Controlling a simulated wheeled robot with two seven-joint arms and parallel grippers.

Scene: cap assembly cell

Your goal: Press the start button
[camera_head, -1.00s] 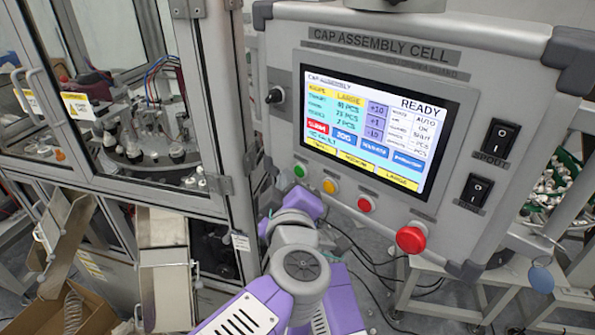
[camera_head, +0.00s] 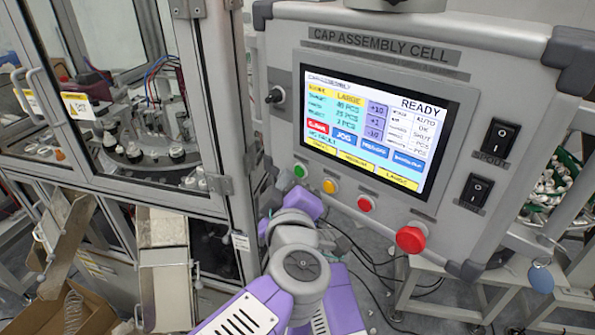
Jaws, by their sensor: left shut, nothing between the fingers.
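The control panel (camera_head: 480,70) is labelled CAP ASSEMBLY CELL, and its screen (camera_head: 378,125) reads READY. A small green button (camera_head: 300,171) sits at the left end of the row below the screen. I cannot read a label on it. My left gripper (camera_head: 287,181) is shut and empty, close beside and below the green button. Part of it is hidden behind my purple wrist, and I cannot tell whether it touches the button. My right gripper is not in view.
To the right along the row are a yellow button (camera_head: 330,186), a red button (camera_head: 365,203) and a large red mushroom button (camera_head: 410,239). Two black rocker switches (camera_head: 500,138) are on the panel's right. A glass-doored machine (camera_head: 130,110) stands at left.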

